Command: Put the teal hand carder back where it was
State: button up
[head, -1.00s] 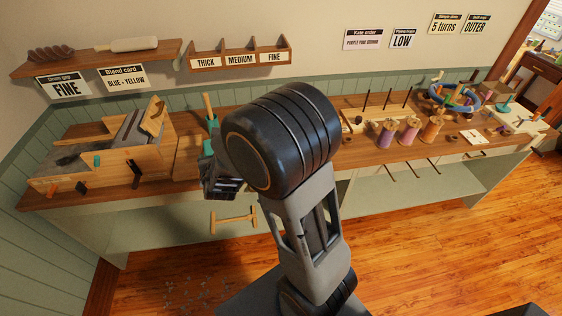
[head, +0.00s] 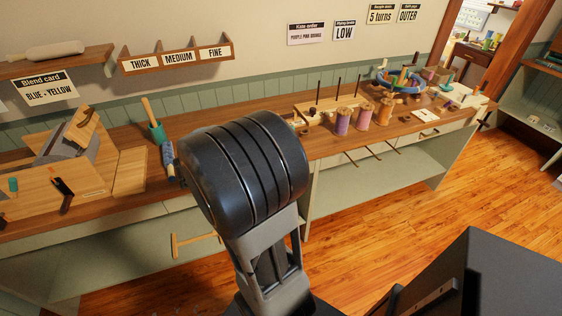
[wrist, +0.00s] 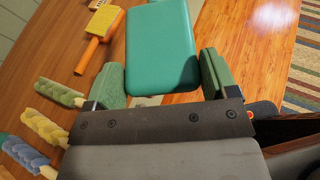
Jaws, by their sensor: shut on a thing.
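The teal hand carder (wrist: 161,45) shows in the wrist view as a flat, rounded block between the two green fingers of my gripper (wrist: 162,77). The gripper is shut on it. The wooden bench top and the floor lie behind and below it. In the head view my own arm hides the gripper. A teal thing (head: 157,133) with a pale wooden handle shows there just left of my arm; I cannot tell whether it is the held carder.
In the wrist view, a yellow block with an orange handle (wrist: 103,22) and several wool braids (wrist: 45,128) lie on the bench. The drum carder (head: 75,165) stands at left on the bench (head: 215,115). Thread spools (head: 363,117) stand farther right. Open floor (head: 410,215) lies in front.

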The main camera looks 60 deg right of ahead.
jog(key=shift+s+d+f+m+g, duration=0.5)
jog(key=shift+s+d+f+m, duration=0.15)
jog(key=shift+d, duration=0.15)
jog(key=shift+w+d+f+b, duration=0.25)
jog(key=shift+w+d+f, duration=0.75)
jog(key=shift+d+f, duration=0.75)
jog(key=shift+w+d+f+b, duration=0.25)
jog(key=shift+w+d+f, duration=1)
jog(key=shift+d, duration=0.75)
jog(key=shift+w+d+f+b, duration=0.25)
jog(key=shift+w+d+f, duration=0.55)
jog(key=shift+d+f, duration=1.05)
jog(key=shift+f, duration=1.3)
